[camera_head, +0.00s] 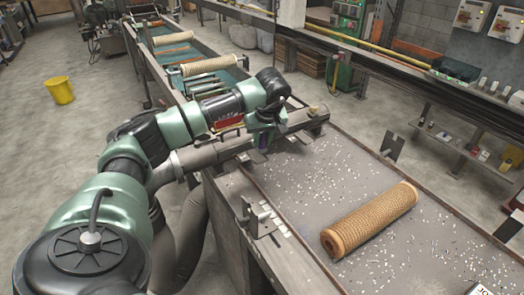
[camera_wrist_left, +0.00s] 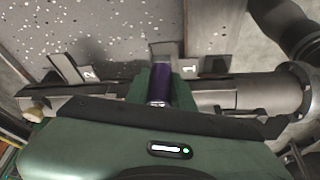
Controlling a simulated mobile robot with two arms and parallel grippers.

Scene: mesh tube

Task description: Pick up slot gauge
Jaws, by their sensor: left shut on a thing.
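Beneath the gripper a grey bar (camera_wrist_left: 235,97) runs across, with upright metal plates marked 1 (camera_wrist_left: 190,68) and 2 (camera_wrist_left: 88,73). I cannot tell whether the gauge touches the bar. My right gripper is not in view.
A tan mesh tube (camera_head: 370,218) lies on the speckled worktable (camera_head: 310,170). A small metal bracket (camera_head: 260,217) stands on the table's left edge. A shelf (camera_head: 465,145) with small parts is at right. A yellow bucket (camera_head: 59,90) is on the floor at left.

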